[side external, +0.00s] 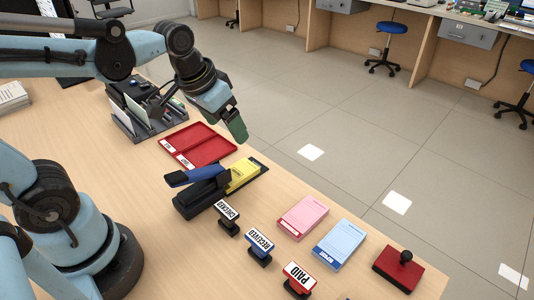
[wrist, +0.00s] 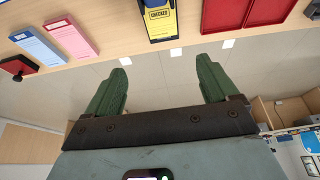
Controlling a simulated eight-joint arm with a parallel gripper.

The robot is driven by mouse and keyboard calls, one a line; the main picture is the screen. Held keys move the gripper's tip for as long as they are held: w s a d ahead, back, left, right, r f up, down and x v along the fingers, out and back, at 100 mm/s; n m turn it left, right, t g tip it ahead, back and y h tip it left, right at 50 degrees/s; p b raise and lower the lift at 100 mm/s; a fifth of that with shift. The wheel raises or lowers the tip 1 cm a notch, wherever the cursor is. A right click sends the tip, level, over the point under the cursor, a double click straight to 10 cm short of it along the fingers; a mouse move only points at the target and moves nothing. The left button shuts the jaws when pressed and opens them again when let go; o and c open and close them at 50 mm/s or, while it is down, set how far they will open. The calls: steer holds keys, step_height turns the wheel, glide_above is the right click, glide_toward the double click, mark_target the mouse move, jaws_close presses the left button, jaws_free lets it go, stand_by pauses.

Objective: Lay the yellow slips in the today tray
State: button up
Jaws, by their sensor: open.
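A pad of yellow slips (side external: 243,174) lies on a dark base on the counter, close beside a black stapler-like device with a blue handle (side external: 192,176). A red tray (side external: 222,150) with two shallow, empty compartments lies behind the slips; each has a small white label too small to read. The red tray is at the top right of the wrist view (wrist: 247,15). My gripper (side external: 237,130) has green fingers, open and empty, above the counter's far edge near the tray.
Three stamps, including a PAID stamp (side external: 299,279), stand in front. A pink pad (side external: 303,217), a blue pad (side external: 340,244) and a red ink pad (side external: 398,269) line the right edge. A grey organizer (side external: 145,122) stands behind the tray. Floor lies beyond the edge.

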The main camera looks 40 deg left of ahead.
mark_target(246, 166)
steer(key=w, duration=0.1)
steer(key=g, duration=0.1)
steer(key=w+g, duration=0.1)
steer(key=shift+w+a+f, duration=0.15)
steer(key=shift+w+f, duration=0.1)
steer(key=shift+w, duration=0.1)
steer(key=shift+w+a+f+g, duration=0.1)
steer(key=shift+w+f+g, duration=0.35)
steer(key=shift+w+g, duration=0.2)
steer(key=shift+w+a+f+g, duration=0.1)
steer(key=shift+w+f+g, duration=0.3)
steer(key=shift+w+g, duration=0.2)
step_height(246, 166, down, 12)
steer(key=shift+w, duration=0.1)
steer(key=c, duration=1.2)
